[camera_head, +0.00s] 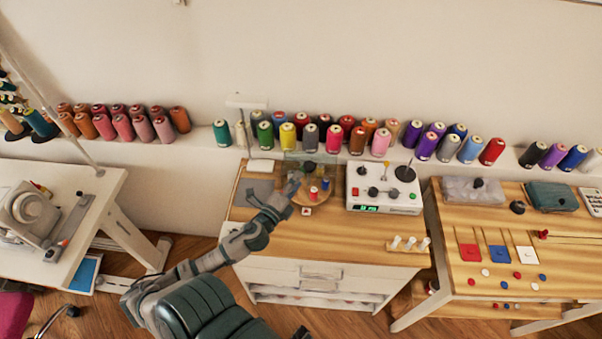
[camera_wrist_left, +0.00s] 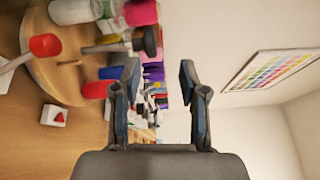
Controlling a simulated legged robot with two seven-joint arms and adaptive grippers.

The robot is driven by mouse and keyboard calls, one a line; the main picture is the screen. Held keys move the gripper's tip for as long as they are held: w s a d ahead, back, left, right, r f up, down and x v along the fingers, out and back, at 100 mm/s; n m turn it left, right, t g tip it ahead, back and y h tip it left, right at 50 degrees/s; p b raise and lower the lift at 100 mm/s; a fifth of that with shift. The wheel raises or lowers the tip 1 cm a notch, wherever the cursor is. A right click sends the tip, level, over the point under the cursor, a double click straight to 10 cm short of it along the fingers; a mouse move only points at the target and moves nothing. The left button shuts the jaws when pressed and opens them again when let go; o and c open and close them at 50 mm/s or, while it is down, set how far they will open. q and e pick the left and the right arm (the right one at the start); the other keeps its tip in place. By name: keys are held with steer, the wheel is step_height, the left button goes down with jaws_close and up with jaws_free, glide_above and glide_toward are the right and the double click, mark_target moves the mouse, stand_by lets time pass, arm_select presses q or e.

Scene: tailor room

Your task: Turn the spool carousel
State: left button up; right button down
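The spool carousel (camera_head: 322,199) is a round wooden turntable on the middle table, with red and blue spools on it. In the left wrist view its wooden disc (camera_wrist_left: 58,78) shows turned on its side at the left, with red, blue and other coloured pieces and a dark-topped peg (camera_wrist_left: 146,40). My left gripper (camera_head: 293,184) is at the left edge of the carousel in the head view. In the wrist view my left gripper (camera_wrist_left: 159,78) has its two fingers apart with nothing held between them. Contact with the carousel cannot be told. My right gripper is not in view.
A white control box (camera_head: 383,190) stands right of the carousel. A small white block with a red mark (camera_head: 306,211) lies in front. Thread cones (camera_head: 288,136) line the ledge behind. White pegs (camera_head: 409,243) stand at the table's front right. The table front is mostly clear.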

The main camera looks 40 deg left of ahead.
mark_target(307, 170)
arm_select(q)
steer(key=shift+o, duration=0.9)
steer(key=s+m+p, duration=0.1)
steer(key=m, duration=0.1)
steer(key=s+d+m+y+p, duration=0.1)
steer(key=s+m, duration=0.1)
steer(key=s+m+y+p, duration=0.1)
steer(key=m+p, duration=0.1)
steer(key=m, duration=0.1)
steer(key=shift+s+d+r, duration=0.15)
steer(key=shift+s+d, duration=0.05)
steer(key=shift+d, duration=0.2)
steer(key=s+d+m+y+p, duration=0.1)
steer(key=s+d+m+p, duration=0.15)
steer(key=m, duration=0.45)
steer(key=shift+g, duration=0.4)
steer(key=x, duration=0.5)
steer(key=p+x, duration=0.1)
steer(key=x, duration=0.5)
steer(key=f+p+x, duration=0.1)
steer(key=x, duration=0.4)
steer(key=shift+w+a, duration=0.3)
steer(key=shift+a, duration=0.05)
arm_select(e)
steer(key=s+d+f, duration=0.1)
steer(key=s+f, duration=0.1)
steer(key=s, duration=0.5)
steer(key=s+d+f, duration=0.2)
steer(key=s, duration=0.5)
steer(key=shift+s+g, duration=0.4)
